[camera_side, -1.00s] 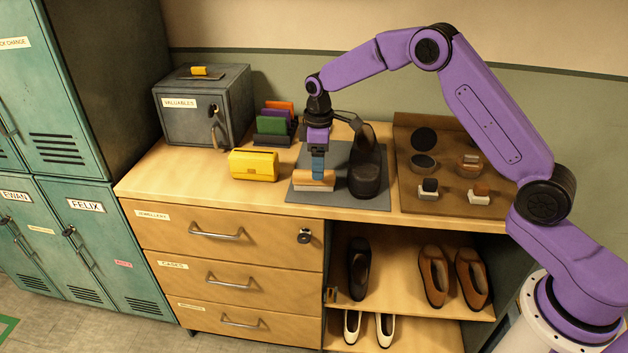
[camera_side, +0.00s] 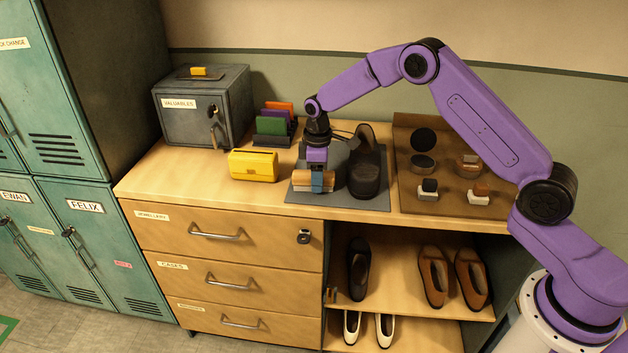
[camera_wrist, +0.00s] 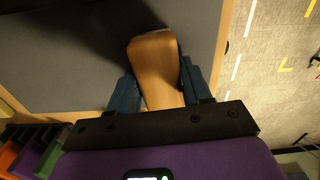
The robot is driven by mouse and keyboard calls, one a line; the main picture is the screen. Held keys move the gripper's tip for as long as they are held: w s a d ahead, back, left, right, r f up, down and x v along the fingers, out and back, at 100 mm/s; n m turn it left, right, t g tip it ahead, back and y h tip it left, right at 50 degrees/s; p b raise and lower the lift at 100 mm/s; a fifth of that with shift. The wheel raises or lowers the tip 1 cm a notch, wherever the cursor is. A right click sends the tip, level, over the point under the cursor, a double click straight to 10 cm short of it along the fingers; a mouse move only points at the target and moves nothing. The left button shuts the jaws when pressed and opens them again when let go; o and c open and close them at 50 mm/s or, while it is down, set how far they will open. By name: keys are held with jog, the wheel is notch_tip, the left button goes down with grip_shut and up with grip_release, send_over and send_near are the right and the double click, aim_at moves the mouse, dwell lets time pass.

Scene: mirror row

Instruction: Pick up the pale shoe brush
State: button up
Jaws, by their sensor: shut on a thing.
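The shoe brush (camera_side: 301,181) has a light wooden back and sits at the front left of the grey mat (camera_side: 345,201). My gripper (camera_side: 317,183) points down over it, its blue fingers on both sides of the wood. In the wrist view the brush's wooden back (camera_wrist: 155,62) lies between the two blue fingers (camera_wrist: 160,88), which are shut on it. The bristles are mostly hidden now. I cannot tell whether the brush still touches the mat.
A dark shoe (camera_side: 366,178) stands on the mat close to the right of my gripper. A brown tray (camera_side: 450,200) with tins and small brushes is further right.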

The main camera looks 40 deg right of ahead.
jog(key=shift+r, duration=0.55)
notch_tip(320, 180, up, 2)
jog(key=shift+r, duration=0.15)
jog(key=s+d+r, duration=0.1)
jog(key=s+r, duration=0.8)
jog(key=s, duration=0.5)
jog(key=shift+d+r, duration=0.3)
